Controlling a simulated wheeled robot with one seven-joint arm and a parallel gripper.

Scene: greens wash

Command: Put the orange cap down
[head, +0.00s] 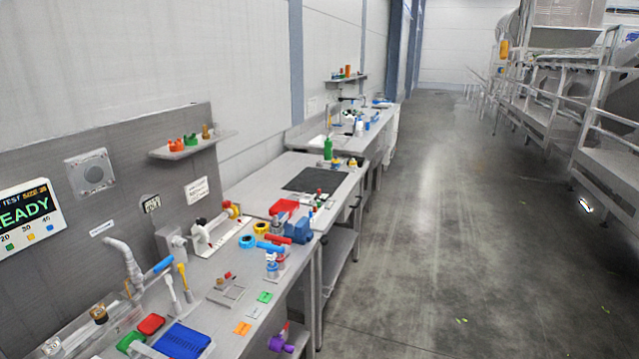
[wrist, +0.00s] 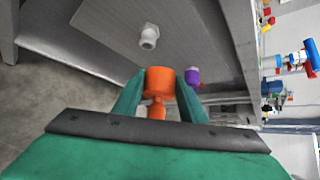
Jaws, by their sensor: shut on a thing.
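In the wrist view, my gripper (wrist: 158,88) has its two green fingers on either side of the orange cap (wrist: 159,77) and is shut on it. The cap is a short, wide cylinder with a narrower orange part toward the palm. It is held in front of a grey surface; I cannot tell whether it touches anything. My gripper cannot be made out in the head view.
A white fitting (wrist: 149,36) is just beyond the cap, with a purple part (wrist: 192,76) right of it. Open floor (head: 440,230) lies right.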

